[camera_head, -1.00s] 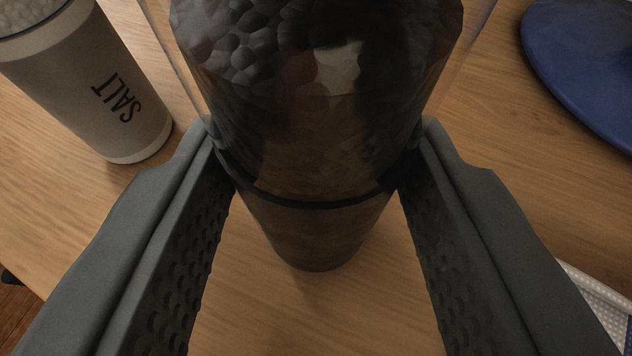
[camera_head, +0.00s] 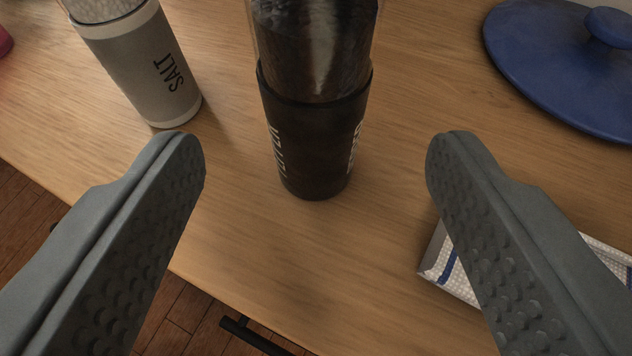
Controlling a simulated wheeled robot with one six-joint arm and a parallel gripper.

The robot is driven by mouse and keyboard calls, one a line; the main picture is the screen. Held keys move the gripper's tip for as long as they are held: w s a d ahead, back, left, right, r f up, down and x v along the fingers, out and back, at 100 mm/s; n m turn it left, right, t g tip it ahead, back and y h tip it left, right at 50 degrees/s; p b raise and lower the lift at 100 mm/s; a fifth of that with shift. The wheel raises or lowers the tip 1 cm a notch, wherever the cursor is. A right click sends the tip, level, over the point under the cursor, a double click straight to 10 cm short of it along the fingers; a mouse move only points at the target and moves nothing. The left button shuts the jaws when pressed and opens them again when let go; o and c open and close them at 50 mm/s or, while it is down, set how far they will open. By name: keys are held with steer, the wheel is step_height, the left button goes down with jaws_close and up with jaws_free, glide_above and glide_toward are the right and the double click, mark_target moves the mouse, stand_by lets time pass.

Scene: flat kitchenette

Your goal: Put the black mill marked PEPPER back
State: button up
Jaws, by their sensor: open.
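The black mill marked PEPPER (camera_head: 313,135) stands upright on the wooden table, with a clear upper part and a black lower sleeve. Its top is cut off by the upper edge of the picture. My gripper (camera_head: 315,160) is wide open, with one finger on each side and clear space between each finger and the mill. Nothing is held between the fingers. The grey mill marked SALT (camera_head: 150,65) stands upright to the left of the black mill, apart from it.
A blue round lid with a knob (camera_head: 545,65) lies at the upper right. A white and blue cloth (camera_head: 450,270) lies at the right, partly behind my right finger. The table's front edge (camera_head: 215,290) runs across the lower left, with wooden floor below. A pink thing (camera_head: 4,42) shows at the far left.

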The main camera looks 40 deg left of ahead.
steer(key=v, duration=0.6)
steer(key=shift+s, duration=0.1)
steer(key=s+a+r+m+t+h, duration=0.25)
steer(key=s+r+t, duration=0.25)
steer(key=r, duration=0.4)
steer(key=s+a+r+m+t+h, duration=0.1)
steer(key=s+a+r+t+h, duration=0.25)
steer(key=r, duration=0.65)
steer(key=s+a+f+m+h, duration=0.1)
steer(key=s+m, duration=0.1)
steer(key=s, duration=0.8)
steer(key=s+f+m+h, duration=0.2)
steer(key=s+m, duration=0.1)
steer(key=s, duration=0.7)
steer(key=shift+s+a+f+g, duration=0.25)
steer(key=shift+s+a+g, duration=0.1)
steer(key=shift+a, duration=0.05)
